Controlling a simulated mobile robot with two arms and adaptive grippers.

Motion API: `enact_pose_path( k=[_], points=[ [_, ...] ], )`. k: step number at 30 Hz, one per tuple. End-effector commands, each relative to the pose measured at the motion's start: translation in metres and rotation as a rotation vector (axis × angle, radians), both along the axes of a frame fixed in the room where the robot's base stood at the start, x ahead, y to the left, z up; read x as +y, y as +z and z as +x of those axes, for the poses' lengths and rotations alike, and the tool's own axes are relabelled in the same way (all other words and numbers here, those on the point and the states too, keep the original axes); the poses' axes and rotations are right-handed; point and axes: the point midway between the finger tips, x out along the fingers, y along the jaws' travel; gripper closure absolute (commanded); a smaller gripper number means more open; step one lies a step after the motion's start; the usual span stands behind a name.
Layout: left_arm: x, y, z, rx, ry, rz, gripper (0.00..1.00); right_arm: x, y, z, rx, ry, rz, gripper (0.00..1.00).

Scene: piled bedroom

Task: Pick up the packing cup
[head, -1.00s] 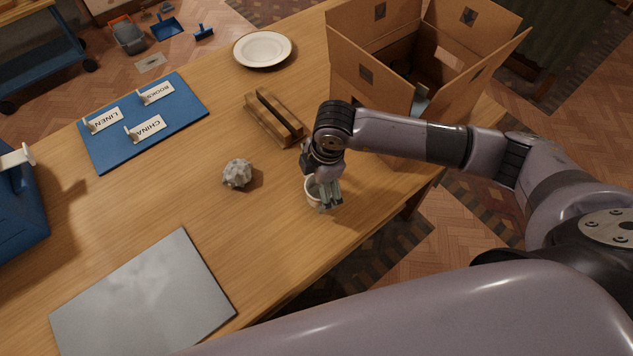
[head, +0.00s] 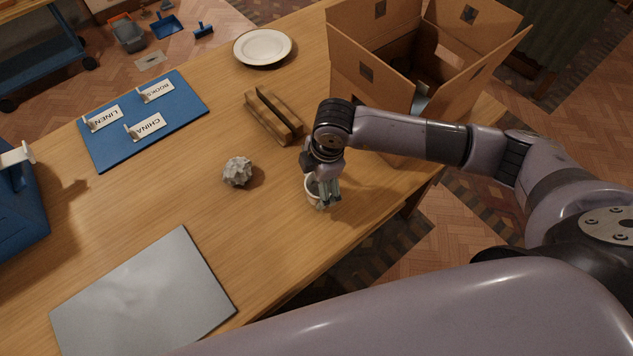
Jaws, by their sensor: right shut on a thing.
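The packing cup (head: 311,191) is a small white cup on the wooden table, near its front right edge. My right gripper (head: 326,201) points down at the cup and is shut on it, with the fingers at its right side. The gripper hides much of the cup. I cannot tell whether the cup's base touches the table. My left gripper is not in view.
An open cardboard box (head: 375,98) stands behind my right arm. A wooden block piece (head: 268,122), a crumpled paper ball (head: 238,171), a white plate (head: 262,46), a blue mat (head: 112,138) with labels and a grey sheet (head: 145,300) lie on the table.

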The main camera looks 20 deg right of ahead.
Motion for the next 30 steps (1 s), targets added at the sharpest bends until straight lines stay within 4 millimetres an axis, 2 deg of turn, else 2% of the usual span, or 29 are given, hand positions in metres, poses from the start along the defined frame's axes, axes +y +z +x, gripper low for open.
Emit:
enact_pose_path(
  k=[3,11,17,23,30],
  points=[
    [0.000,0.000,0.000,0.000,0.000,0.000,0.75,0.000,0.000,0.000,-0.001,0.000,0.000,0.59],
    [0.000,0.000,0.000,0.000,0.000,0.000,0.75,0.000,0.002,0.001,-0.002,0.000,0.001,0.59],
    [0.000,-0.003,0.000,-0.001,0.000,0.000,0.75,0.000,0.015,0.001,-0.004,0.000,0.001,0.59],
    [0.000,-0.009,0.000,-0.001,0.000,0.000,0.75,0.001,0.054,0.002,-0.009,0.001,0.004,0.59],
    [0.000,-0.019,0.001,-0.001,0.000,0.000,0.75,0.001,0.126,0.002,-0.010,0.002,0.004,0.59]
  ],
)
